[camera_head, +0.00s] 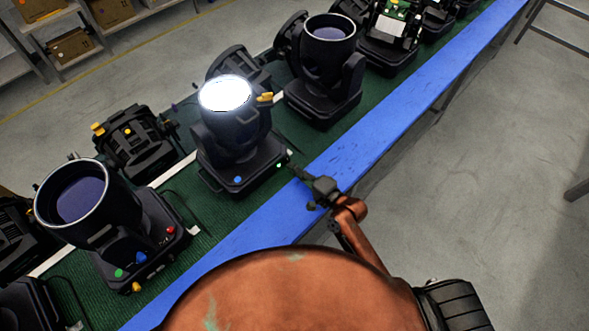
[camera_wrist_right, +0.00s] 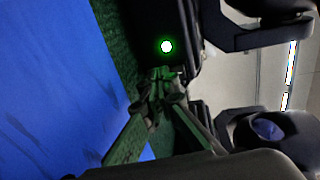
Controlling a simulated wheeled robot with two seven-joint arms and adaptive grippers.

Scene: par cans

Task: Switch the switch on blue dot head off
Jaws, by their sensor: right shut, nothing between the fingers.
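The blue dot head (camera_head: 228,122) stands on the green belt, its round lens glowing bright white. A blue dot (camera_head: 238,180) marks the front of its black base. A small glowing green light (camera_head: 279,165) sits near the base's right corner; it shows large in the right wrist view (camera_wrist_right: 166,46). My right gripper (camera_head: 293,169) is shut and empty, its fingertips close beside that corner. In the right wrist view the fingertips (camera_wrist_right: 160,76) are just below the green light; I cannot tell whether they touch the base. The switch's own shape is not clear. My left gripper is out of view.
Another unlit head (camera_head: 326,60) stands behind to the right. A blue rail (camera_head: 400,130) edges the green belt (camera_head: 205,235). Open concrete floor lies at right.

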